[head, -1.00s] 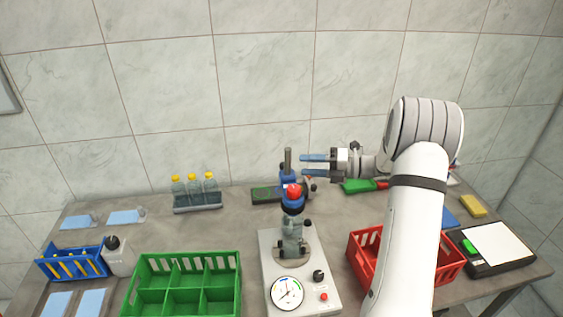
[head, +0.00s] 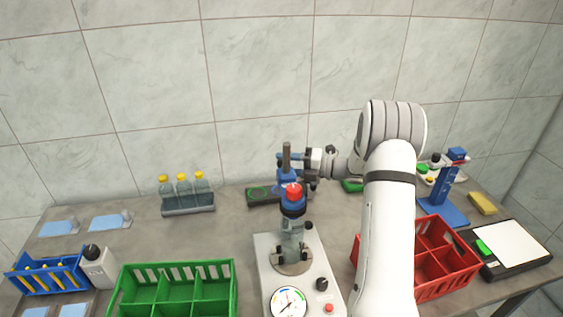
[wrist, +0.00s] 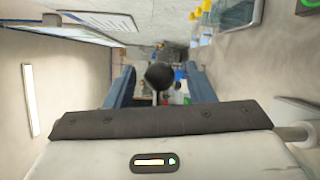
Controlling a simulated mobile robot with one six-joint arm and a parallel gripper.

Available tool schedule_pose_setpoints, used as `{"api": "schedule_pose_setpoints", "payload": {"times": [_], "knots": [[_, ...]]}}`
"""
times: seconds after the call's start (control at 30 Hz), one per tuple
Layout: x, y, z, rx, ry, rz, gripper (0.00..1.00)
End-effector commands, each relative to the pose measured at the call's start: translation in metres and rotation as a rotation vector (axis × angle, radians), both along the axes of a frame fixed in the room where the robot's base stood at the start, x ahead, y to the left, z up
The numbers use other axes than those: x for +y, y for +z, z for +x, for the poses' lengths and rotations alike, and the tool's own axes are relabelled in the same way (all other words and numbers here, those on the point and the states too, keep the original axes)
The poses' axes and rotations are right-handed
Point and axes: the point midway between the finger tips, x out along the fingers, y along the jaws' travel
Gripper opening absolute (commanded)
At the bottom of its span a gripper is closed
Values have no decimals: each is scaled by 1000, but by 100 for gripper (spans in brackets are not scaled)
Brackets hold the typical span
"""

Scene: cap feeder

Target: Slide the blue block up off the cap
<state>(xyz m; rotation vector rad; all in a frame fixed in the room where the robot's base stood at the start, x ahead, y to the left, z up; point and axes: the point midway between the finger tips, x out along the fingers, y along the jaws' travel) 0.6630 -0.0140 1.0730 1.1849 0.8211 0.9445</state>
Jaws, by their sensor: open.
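The feeder stands in the middle of the table. The blue block (head: 285,174) sits low on its upright grey rod (head: 287,148), just behind the red cap (head: 293,190). The red cap rests on top of the feeder's blue collar (head: 293,208). My gripper (head: 288,159) is open, with its blue fingers level at the rod, just above or at the block. In the wrist view, the dark round rod end (wrist: 159,75) shows between my open fingers (wrist: 160,90). The block is partly hidden, and I cannot tell whether a finger touches it.
A green divided crate (head: 178,268) stands front left and a red crate (head: 440,235) right, beside my arm. A bottle rack (head: 188,206) is at the back left. A blue stand (head: 446,190) and a scale (head: 508,245) are at the right.

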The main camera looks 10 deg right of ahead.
Motion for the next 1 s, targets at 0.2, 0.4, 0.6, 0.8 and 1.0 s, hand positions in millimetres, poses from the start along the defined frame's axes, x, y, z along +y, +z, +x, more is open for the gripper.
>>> {"api": "schedule_pose_setpoints", "payload": {"times": [0.2, 0.4, 0.6, 0.8, 1.0], "knots": [[14, -1, 6, 1, 0, -1, 49], [14, -1, 6, 0, -1, -1, 49], [14, -1, 6, 0, -1, -1, 35], [14, -1, 6, 0, -1, 0, 18], [14, -1, 6, 0, -1, 0, 2]]}}
